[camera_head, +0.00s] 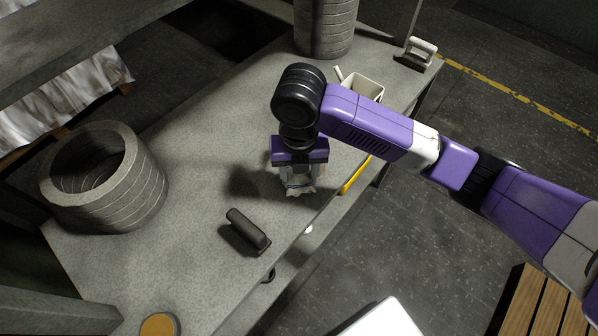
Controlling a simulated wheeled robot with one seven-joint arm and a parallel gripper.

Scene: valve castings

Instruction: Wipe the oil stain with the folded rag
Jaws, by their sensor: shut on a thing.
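My gripper (299,184) is over the grey workbench (190,262), near its right edge. It points down and is shut on a pale, crumpled piece of cloth, the folded rag (301,190). The fingers partly hide the rag, and I cannot tell whether it touches the bench top. A dark patch lies on the bench just left of my gripper. I cannot tell whether it is the oil stain or my arm's shadow.
A dark-handled tool (248,229) lies near the front edge. A ribbed ring casting (104,178) stands left, another ribbed cylinder (326,25) at the back. A pale open container (361,86) is behind my arm. A round brown-topped thing (158,325) sits at bottom left.

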